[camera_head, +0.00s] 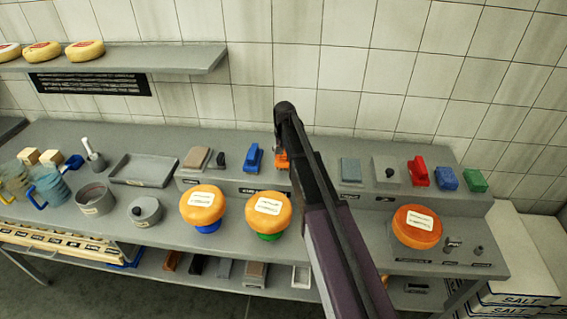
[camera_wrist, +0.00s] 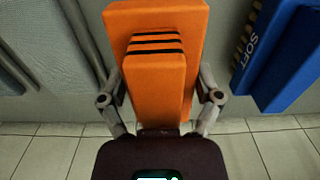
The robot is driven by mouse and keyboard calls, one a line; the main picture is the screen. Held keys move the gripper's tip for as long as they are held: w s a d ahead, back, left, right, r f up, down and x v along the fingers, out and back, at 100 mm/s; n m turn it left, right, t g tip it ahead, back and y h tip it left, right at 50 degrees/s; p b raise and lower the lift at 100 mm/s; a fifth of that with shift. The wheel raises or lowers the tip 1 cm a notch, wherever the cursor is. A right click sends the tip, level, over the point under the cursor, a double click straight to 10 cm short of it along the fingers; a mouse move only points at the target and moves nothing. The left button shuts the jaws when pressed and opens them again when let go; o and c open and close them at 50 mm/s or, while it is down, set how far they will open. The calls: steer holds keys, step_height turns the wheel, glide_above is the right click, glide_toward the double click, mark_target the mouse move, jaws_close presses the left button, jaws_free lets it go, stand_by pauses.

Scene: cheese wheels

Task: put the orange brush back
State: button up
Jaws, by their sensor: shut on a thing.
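The orange brush (camera_wrist: 158,75) fills the middle of the wrist view, with dark stripes across its block. My gripper (camera_wrist: 158,97) has a finger on each side of it and is shut on it. In the head view, part of the orange brush (camera_head: 281,161) shows beside my dark arm, over the raised shelf (camera_head: 325,193) at the back of the counter. My arm hides the rest of it and my gripper there. I cannot tell whether the brush touches the shelf.
A blue brush (camera_head: 253,157) stands just left of the orange one; it also shows, marked SOFT, in the wrist view (camera_wrist: 265,50). A grey block (camera_head: 351,170) and a red brush (camera_head: 418,172) are to the right. Two cheese wheels (camera_head: 203,203) (camera_head: 268,212) stand in front.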

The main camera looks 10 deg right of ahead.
steer(key=shift+f+b, duration=1.15)
steer(key=shift+f, duration=0.35)
steer(key=shift+f, duration=0.2)
steer(key=o, duration=0.8)
steer(key=shift+r, duration=0.25)
step_height(320, 180, up, 12)
steer(key=p, duration=1.2)
steer(key=shift+s, duration=0.1)
